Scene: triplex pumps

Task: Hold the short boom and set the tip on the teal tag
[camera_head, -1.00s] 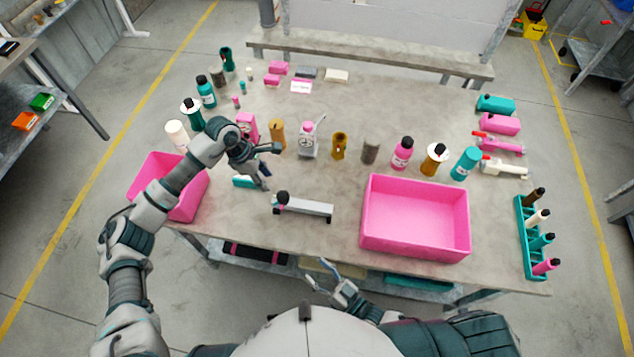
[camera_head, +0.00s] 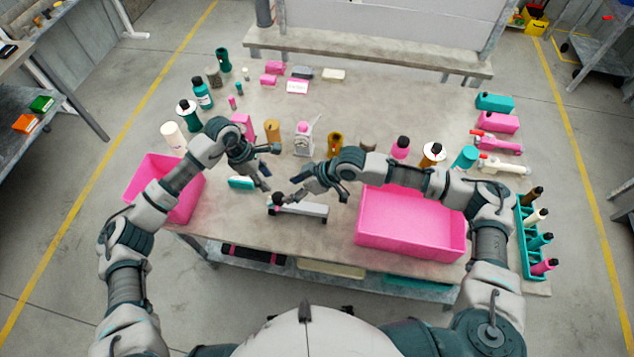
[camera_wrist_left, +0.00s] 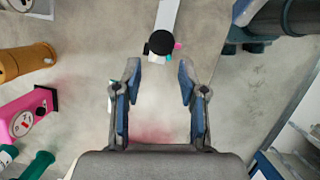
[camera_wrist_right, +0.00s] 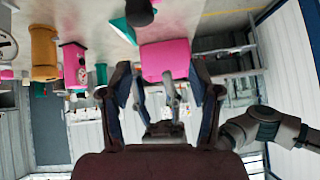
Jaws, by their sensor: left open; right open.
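The short boom (camera_head: 308,210) is a light grey bar lying on the table front, with a dark round knob (camera_head: 279,200) at its left end. The left wrist view shows the bar (camera_wrist_left: 168,18) and black knob (camera_wrist_left: 162,42) beyond my left fingertips. A flat teal piece (camera_head: 241,182), perhaps the teal tag, lies left of the boom, partly behind my left gripper. My left gripper (camera_head: 268,170) is open and empty above the table, behind and left of the knob. My right gripper (camera_head: 298,188) is open, just above the knob end; whether it touches is unclear.
A pink bin (camera_head: 405,245) stands right of the boom, under my right forearm. Another pink bin (camera_head: 140,185) is at the left edge. Bottles and cylinders line the table behind my grippers. A teal rack (camera_head: 527,235) is at the right edge.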

